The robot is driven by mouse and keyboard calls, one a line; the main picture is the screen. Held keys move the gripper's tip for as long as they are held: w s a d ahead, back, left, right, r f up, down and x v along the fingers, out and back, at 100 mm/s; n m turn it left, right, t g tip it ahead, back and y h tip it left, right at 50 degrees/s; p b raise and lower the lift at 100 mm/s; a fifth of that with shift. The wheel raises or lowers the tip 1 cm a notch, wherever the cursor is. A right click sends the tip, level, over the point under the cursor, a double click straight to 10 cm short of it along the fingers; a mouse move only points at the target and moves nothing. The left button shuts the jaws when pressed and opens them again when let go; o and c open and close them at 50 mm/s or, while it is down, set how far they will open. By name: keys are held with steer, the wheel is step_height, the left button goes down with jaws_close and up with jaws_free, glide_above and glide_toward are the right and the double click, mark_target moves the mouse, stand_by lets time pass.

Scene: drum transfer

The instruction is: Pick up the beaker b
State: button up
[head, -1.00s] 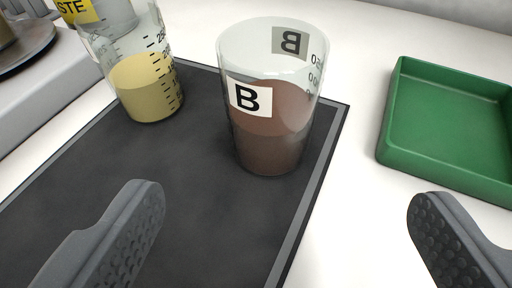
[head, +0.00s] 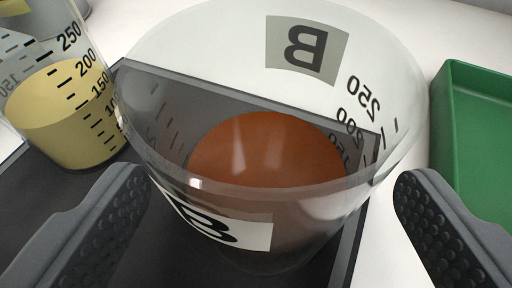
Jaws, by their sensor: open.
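Beaker B (head: 270,235) is a clear beaker with a white "B" label and reddish-brown liquid in it. It stands upright on the dark mat (head: 40,215) and fills the middle of the head view. My gripper (head: 268,190) is open, with one grey padded finger at the left of the beaker and the other at the right. The beaker is between the fingers, nearer the left one. I cannot tell whether either finger touches the glass.
A second beaker (head: 62,120) with yellow liquid stands close by on the left, near the left finger. A green tray (head: 445,130) lies at the right on the white table (head: 395,255).

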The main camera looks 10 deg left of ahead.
mark_target(266, 128)
steer(key=x, duration=0.3)
steer(key=shift+w+a, duration=0.15)
steer(key=c, duration=1.2)
steer(key=shift+r, duration=0.1)
